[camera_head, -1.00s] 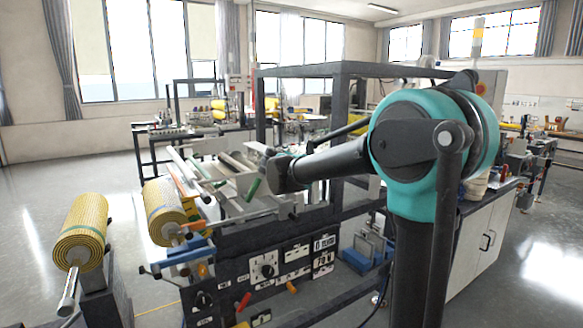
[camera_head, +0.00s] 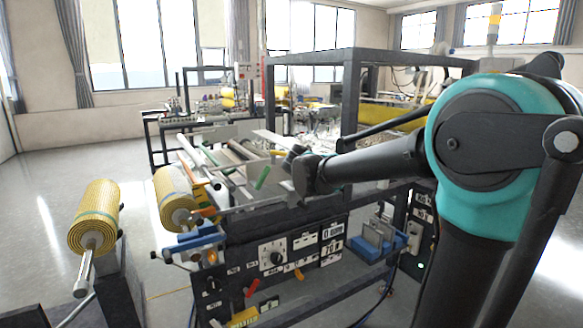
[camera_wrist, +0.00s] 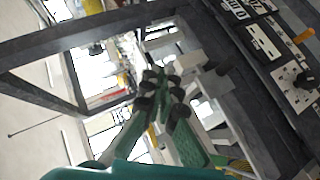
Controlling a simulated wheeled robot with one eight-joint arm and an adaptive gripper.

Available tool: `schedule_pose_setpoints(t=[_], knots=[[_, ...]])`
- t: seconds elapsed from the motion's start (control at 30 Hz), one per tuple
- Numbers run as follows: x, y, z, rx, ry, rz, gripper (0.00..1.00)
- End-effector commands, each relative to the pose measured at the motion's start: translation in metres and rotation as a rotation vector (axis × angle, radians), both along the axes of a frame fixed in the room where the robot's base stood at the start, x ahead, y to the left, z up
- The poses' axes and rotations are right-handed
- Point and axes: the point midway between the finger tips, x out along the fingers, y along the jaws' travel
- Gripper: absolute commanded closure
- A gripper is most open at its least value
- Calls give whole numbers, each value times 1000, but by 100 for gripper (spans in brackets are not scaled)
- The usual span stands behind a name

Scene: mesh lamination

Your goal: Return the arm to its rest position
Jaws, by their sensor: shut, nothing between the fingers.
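My gripper (camera_wrist: 166,98) shows in the wrist view as two green fingers with dark tips close together. It is shut and holds nothing. In the head view my teal and black arm reaches left from the right side. Its dark end is in front of the machine with rollers (camera_head: 290,235), above its control panel, and the fingers are hard to make out there. I cannot tell whether the arm touches the machine.
Two yellow mesh rolls (camera_head: 95,217) (camera_head: 174,198) are mounted at the left. A dark frame (camera_head: 352,100) rises over the machine behind my arm. A blue tray (camera_head: 372,243) sits low at its right. Open grey floor (camera_head: 50,220) lies at the far left.

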Motion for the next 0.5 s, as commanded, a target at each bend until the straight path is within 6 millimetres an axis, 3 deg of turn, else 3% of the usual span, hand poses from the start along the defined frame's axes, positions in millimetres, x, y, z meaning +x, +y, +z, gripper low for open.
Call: schedule_pose_setpoints(t=[0.03, 0.2, 0.37, 0.5], knots=[[-20, -24, -22, 55, 35, -51, 100], [-92, -78, -100, 255, 165, -213, 100], [-173, -108, -171, 458, 290, -353, 100], [-247, -113, -228, 639, 397, -457, 100]])
